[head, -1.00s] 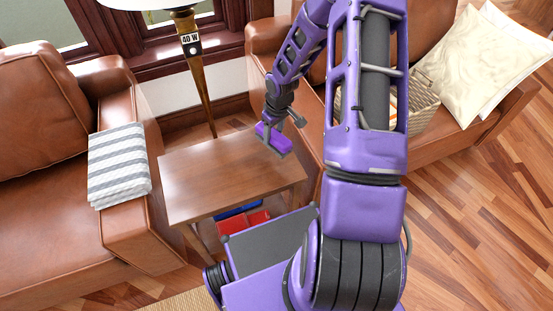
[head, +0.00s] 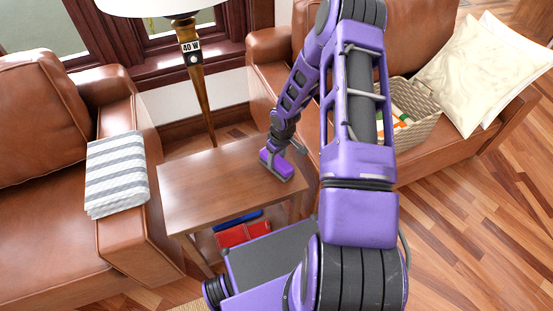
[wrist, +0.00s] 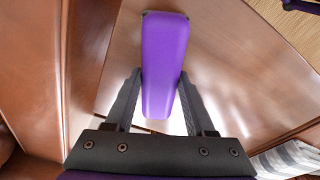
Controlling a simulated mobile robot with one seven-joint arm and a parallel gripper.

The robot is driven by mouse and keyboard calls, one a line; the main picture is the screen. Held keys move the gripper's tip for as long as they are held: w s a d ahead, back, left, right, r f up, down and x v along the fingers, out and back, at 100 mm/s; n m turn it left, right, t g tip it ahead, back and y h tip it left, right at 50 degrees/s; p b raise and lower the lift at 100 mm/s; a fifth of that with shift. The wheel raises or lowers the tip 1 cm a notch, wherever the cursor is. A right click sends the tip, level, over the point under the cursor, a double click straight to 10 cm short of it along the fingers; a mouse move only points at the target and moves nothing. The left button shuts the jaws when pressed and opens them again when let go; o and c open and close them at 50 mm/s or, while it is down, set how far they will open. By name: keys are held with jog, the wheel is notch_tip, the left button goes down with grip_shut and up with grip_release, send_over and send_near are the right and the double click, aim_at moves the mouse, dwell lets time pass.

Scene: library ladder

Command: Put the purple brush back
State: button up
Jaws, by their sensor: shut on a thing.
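The purple brush (head: 270,160) is a smooth purple block, wider at one end. It also shows in the wrist view (wrist: 165,50), lying lengthwise between the two dark fingers. My gripper (head: 282,165) is shut on the brush, and in the wrist view the fingers (wrist: 160,90) press against its sides. The brush is at the right end of the wooden side table (head: 205,185), close over or on its top. I cannot tell whether it touches the table. Its underside is hidden.
A leather armchair with a striped towel (head: 117,173) stands left of the table, a leather sofa with cream pillows (head: 470,65) to the right. A woven basket (head: 425,105) sits on the sofa. A lamp (head: 195,85) stands behind. Red (head: 243,234) and blue items lie below. Most of the tabletop is clear.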

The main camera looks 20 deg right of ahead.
aim_at(280, 161)
jog(key=shift+f, duration=0.1)
jog(key=o, duration=1.2)
notch_tip(280, 161, up, 12)
jog(key=s+p, duration=0.1)
jog(key=p, duration=0.1)
jog(key=shift+s+d, duration=0.35)
jog(key=shift+w, duration=0.1)
